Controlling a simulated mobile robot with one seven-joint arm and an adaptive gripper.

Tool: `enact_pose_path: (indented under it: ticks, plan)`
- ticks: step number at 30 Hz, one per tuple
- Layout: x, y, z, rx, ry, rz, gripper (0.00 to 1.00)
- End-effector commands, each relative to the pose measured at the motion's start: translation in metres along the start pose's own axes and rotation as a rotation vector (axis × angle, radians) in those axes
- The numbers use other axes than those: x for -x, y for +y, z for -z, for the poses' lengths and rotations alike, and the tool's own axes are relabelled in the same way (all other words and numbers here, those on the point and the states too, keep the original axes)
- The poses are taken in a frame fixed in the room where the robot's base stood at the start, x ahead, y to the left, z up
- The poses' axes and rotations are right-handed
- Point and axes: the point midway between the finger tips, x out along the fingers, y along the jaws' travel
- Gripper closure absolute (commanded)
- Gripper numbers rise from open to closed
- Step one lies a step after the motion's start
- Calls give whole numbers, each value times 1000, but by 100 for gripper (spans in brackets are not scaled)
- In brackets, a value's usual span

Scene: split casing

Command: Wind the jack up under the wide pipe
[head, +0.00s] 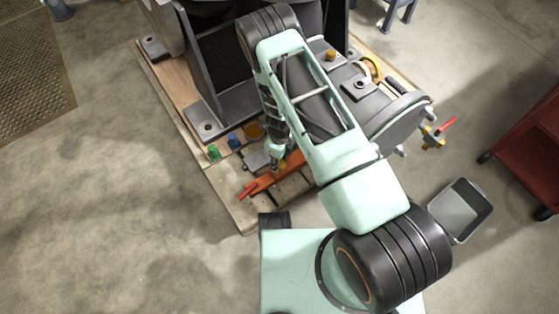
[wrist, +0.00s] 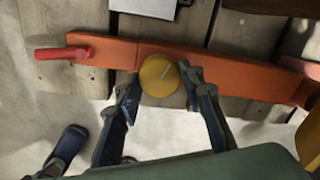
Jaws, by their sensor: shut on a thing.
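A long orange bar (wrist: 105,50), which looks like the jack, lies low over the wooden planks in the wrist view, with a red handle (wrist: 62,54) at its left end. A round yellow knob (wrist: 158,74) with a pale line sits on the bar. My gripper (wrist: 160,84) is shut on the yellow knob, one finger on each side. In the head view my gripper (head: 279,165) is over the orange bar (head: 293,167). The wide grey pipe (head: 385,115) with a big end flange lies behind my arm, partly hidden. I cannot tell whether the jack touches it.
Green (head: 214,152) and blue (head: 235,139) pieces stand on the wooden pallet (head: 225,190) left of the bar. A dark upright frame (head: 205,65) rises behind. A red-handled fitting (head: 438,135) is by the flange. A red cart (head: 525,145) stands right.

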Motion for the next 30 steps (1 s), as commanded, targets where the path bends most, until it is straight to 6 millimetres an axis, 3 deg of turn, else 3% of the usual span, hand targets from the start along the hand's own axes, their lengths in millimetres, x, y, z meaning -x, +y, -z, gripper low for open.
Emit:
enact_pose_path:
  ticks: [30]
  plan:
    - [0, 0, 0, 968, 0, -1, 88]
